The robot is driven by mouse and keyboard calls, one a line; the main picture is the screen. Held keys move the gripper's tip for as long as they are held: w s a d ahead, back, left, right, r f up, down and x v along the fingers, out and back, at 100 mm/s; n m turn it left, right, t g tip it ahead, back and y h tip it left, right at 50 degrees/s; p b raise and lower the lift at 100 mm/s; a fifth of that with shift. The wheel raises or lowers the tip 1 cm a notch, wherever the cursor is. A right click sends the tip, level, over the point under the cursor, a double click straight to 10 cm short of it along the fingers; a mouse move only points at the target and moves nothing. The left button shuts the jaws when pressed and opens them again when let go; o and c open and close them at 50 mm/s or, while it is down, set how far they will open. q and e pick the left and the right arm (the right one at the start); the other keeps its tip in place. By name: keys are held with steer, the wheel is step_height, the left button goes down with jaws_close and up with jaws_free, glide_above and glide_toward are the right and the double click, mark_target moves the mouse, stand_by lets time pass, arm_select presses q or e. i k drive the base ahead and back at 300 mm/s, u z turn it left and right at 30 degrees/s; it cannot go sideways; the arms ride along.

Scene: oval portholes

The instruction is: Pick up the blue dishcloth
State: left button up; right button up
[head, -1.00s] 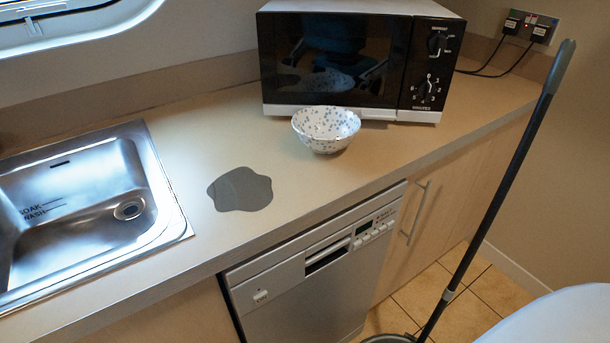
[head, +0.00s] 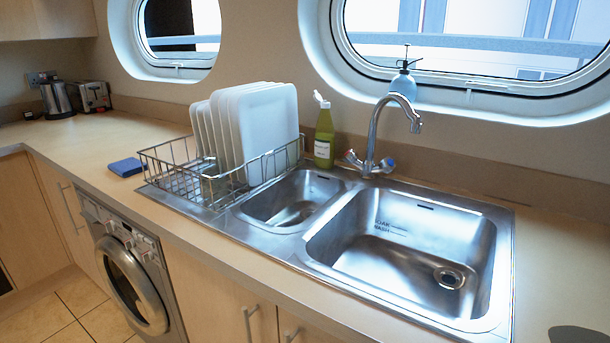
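The blue dishcloth (head: 127,167) lies folded flat on the counter in the left part of the head view. It is just left of the wire dish rack (head: 185,178), above the washing machine. Nothing covers it. Neither of my grippers shows in the head view.
White plates (head: 262,125) stand in the rack. A steel double sink (head: 400,240) with a tall tap (head: 374,135) fills the middle and right. A green bottle (head: 323,135) stands behind it. A kettle (head: 56,97) and toaster (head: 93,96) are far left. Counter around the cloth is clear.

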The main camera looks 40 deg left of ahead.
mark_target(131, 166)
steer(key=u, duration=3.25)
steer(key=i, duration=2.3)
steer(key=z, duration=1.8)
